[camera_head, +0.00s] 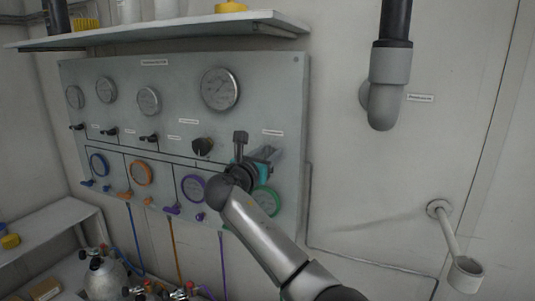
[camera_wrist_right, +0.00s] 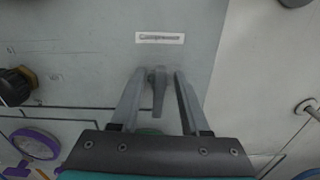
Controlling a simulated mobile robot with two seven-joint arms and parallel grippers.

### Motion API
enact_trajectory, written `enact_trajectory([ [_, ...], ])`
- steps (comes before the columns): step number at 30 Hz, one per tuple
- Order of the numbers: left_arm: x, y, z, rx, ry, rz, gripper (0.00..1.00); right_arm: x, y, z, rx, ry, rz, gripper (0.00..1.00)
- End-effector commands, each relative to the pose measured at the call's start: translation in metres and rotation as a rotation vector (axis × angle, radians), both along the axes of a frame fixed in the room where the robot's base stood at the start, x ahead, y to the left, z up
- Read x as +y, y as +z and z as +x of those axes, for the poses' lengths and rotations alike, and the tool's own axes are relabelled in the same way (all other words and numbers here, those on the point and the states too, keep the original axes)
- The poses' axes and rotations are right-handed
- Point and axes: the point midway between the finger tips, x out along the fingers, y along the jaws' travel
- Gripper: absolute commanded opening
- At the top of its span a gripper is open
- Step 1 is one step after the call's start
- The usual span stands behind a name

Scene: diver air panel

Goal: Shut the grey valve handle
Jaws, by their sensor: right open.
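The grey valve handle (camera_wrist_right: 158,92) shows in the right wrist view as a small lever hanging down on the panel, below a label reading "Compressor". My right gripper (camera_wrist_right: 158,75) is open, with one finger on each side of the handle. I see a gap on both sides, so the fingers do not look closed on it. In the head view my right gripper (camera_head: 267,155) is at the right part of the panel (camera_head: 285,90), and it and the wrist largely hide the handle. My left gripper is not in view.
Several gauges, a black knob (camera_head: 202,147) and coloured rings sit on the panel to the left. A green ring (camera_head: 266,201) is just below my right gripper. A shelf (camera_head: 160,31) juts out above. A grey pipe (camera_head: 385,90) is on the wall at right.

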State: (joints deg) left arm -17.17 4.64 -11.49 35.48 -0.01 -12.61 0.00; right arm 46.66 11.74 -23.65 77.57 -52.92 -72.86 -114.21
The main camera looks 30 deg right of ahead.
Motion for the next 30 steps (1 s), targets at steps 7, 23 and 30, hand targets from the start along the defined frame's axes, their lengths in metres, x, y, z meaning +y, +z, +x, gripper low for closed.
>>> enact_trajectory([
  [7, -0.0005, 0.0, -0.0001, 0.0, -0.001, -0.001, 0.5, 0.0002, 0.0001, -0.0003, 0.0, 0.0, 0.0, 0.22],
  [23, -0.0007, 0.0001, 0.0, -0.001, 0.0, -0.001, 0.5, 0.0002, -0.0003, -0.0004, 0.001, -0.001, -0.001, 0.0],
  [30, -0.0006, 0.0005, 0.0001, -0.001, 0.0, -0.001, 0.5, 0.0001, -0.0004, -0.0006, -0.01, -0.001, 0.01, 0.0],
])
